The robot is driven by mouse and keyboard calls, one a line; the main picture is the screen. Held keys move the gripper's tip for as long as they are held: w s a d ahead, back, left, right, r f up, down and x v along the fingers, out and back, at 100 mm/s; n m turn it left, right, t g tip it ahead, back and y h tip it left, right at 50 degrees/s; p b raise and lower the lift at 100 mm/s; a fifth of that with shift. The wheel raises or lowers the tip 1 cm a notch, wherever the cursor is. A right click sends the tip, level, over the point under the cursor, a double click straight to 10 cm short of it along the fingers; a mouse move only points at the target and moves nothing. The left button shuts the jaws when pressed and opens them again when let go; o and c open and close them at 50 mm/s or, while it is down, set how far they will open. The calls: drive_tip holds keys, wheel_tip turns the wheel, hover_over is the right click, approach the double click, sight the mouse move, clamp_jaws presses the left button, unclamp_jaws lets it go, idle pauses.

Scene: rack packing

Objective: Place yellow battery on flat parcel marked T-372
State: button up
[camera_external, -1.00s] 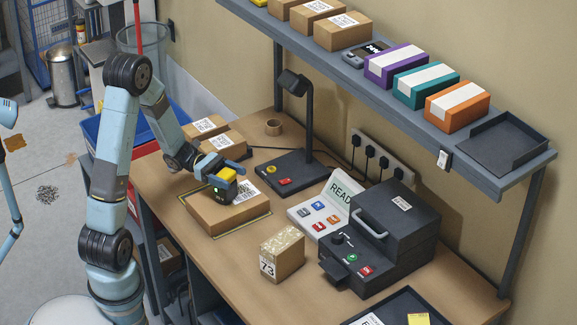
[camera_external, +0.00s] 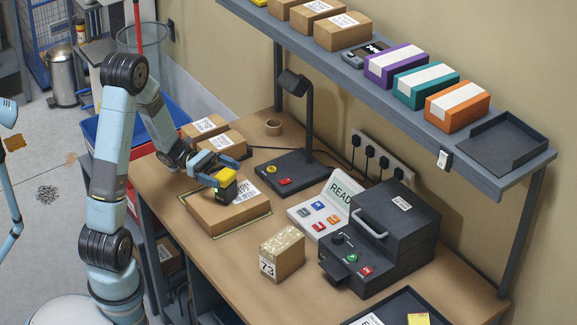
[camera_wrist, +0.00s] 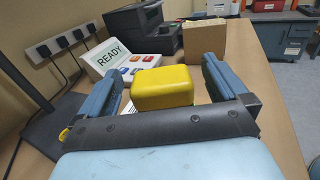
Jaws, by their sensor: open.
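The yellow battery (camera_external: 223,183), with a dark body below its yellow top, stands on the flat cardboard parcel (camera_external: 226,212). My gripper (camera_external: 222,169) is open just above and around the battery, with clear gaps to both sides. The wrist view shows the yellow battery top (camera_wrist: 162,87) between the two blue fingers of my gripper (camera_wrist: 163,85), touching neither. The parcel has a white label, partly hidden by the battery and gripper; its marking is not readable. In the wrist view the parcel is mostly hidden.
Two cardboard boxes (camera_external: 221,143) lie behind the gripper. A black lamp (camera_external: 307,130), a READY panel (camera_external: 321,216), a dark machine (camera_external: 385,240) and a box marked 73 (camera_external: 282,254) stand around the parcel. A shelf (camera_external: 487,180) runs above. Bare tabletop lies in front of the parcel.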

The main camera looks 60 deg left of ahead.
drive_tip(key=v, duration=0.9)
drive_tip(key=s+d+r+m+g+y, duration=0.3)
drive_tip(key=s+d+m+g+y, duration=0.15)
drive_tip(key=d, duration=0.25)
drive_tip(key=s+d+r+m+g+y, duration=0.3)
drive_tip(key=s+d+m, duration=0.1)
drive_tip(key=d+m, duration=0.2)
drive_tip(key=s+d+r+m+t+y, duration=0.1)
drive_tip(key=s+r+m+t+y, duration=0.5)
drive_tip(key=m, duration=0.6)
drive_tip(key=s+r+y, duration=0.2)
drive_tip(key=s+y, duration=0.1)
drive_tip(key=shift+d+r, duration=0.25)
drive_tip(key=shift+r, duration=0.15)
